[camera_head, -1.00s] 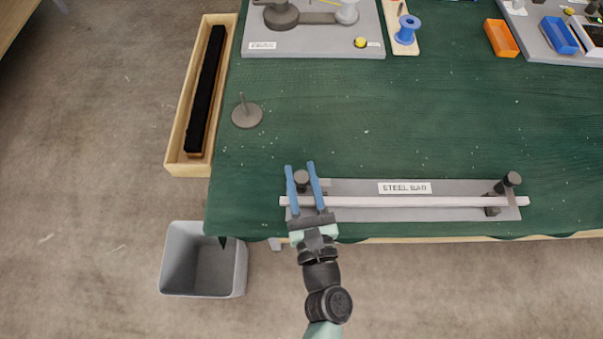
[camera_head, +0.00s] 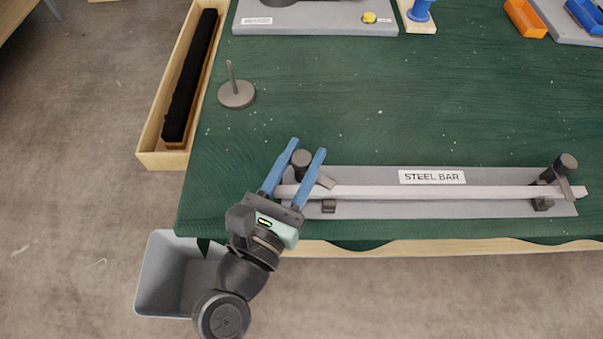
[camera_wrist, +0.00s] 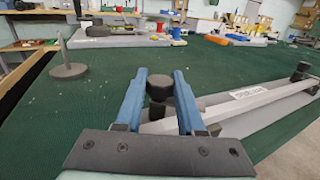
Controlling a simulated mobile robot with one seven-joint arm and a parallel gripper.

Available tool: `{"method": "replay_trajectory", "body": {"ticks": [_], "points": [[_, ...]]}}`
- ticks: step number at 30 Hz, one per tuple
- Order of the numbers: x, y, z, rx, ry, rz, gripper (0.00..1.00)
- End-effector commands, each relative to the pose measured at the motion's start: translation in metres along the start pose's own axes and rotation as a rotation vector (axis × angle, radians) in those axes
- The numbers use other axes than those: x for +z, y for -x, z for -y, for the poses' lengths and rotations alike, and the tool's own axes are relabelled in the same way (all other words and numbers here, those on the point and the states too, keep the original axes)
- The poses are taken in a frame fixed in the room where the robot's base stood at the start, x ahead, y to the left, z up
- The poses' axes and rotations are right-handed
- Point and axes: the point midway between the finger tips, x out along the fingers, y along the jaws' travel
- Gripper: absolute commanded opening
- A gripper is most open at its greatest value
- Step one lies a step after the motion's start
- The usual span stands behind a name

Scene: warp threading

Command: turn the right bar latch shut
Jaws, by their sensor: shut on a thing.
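A long pale steel bar (camera_head: 430,192) lies along the grey fixture plate (camera_head: 370,210) at the table's front edge. A dark round latch knob (camera_head: 302,159) stands by the bar's left end; its short grey lever (camera_head: 325,180) slants right toward the bar. My gripper (camera_head: 308,151) is shut on this left-hand knob, with one blue finger on each side. The wrist view shows the knob (camera_wrist: 159,88) between the fingers. The latch at the picture's right end (camera_head: 566,163) is away from my gripper; its lever (camera_head: 565,187) appears to cross the bar.
A grey peg on a round base (camera_head: 236,94) stands behind my gripper to the left. A wooden tray (camera_head: 158,160) with a black strip is at the left edge. A grey bin (camera_head: 160,285) is on the floor. The middle green tabletop is clear.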

Motion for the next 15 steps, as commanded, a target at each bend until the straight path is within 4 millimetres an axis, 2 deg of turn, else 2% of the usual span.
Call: {"method": "replay_trajectory", "body": {"ticks": [1,15], "points": [[-0.0074,-0.0006,-0.0003,-0.042,-0.001,0.002,0.00],[0.0006,-0.0013,0.0005,-0.443,0.002,-0.005,0.00]]}}
